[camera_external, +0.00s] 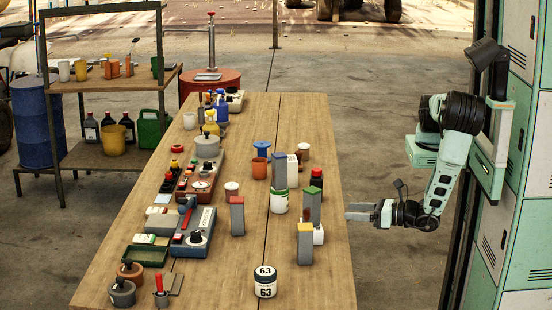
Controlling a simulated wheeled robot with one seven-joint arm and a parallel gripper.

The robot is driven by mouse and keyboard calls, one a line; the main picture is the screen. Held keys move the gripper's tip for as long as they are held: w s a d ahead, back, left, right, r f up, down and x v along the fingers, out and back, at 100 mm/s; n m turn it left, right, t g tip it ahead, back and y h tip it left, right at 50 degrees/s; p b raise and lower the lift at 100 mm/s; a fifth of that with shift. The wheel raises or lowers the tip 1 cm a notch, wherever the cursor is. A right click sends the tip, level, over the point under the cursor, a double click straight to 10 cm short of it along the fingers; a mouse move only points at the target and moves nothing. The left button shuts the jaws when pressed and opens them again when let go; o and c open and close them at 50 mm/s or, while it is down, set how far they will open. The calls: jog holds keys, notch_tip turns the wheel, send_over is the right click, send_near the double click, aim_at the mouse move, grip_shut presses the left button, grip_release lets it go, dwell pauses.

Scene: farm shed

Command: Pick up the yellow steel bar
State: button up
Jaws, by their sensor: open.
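The yellow steel bar (305,246) is a grey upright block with a yellow top. It stands near the right edge of the wooden table, towards the front. My gripper (354,211) is open and empty. It reaches in from the right at the table's right edge, up and to the right of the yellow bar in the picture and apart from it. Nothing hides the front of the bar.
A jar marked 63 (265,282) stands in front. Tools crowd the table's left side.

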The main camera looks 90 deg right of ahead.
jog(key=a+f+n+t+y, duration=0.1)
jog(key=a+n+y, duration=0.4)
jog(key=b, duration=0.2)
send_near(299, 227)
jog(key=w, duration=0.5)
jog(key=shift+y, duration=0.4)
jog(key=w, duration=0.2)
jog(key=w+b, duration=0.1)
jog(key=w, duration=0.1)
jog(key=shift+w+a+f, duration=0.15)
jog(key=shift+w+f, duration=0.05)
jog(key=shift+f, duration=0.2)
jog(key=shift+w+r+b, duration=0.1)
jog(key=shift+w+b, duration=0.2)
jog(key=shift+w, duration=0.1)
jog(key=shift+c, duration=0.3)
grip_shut()
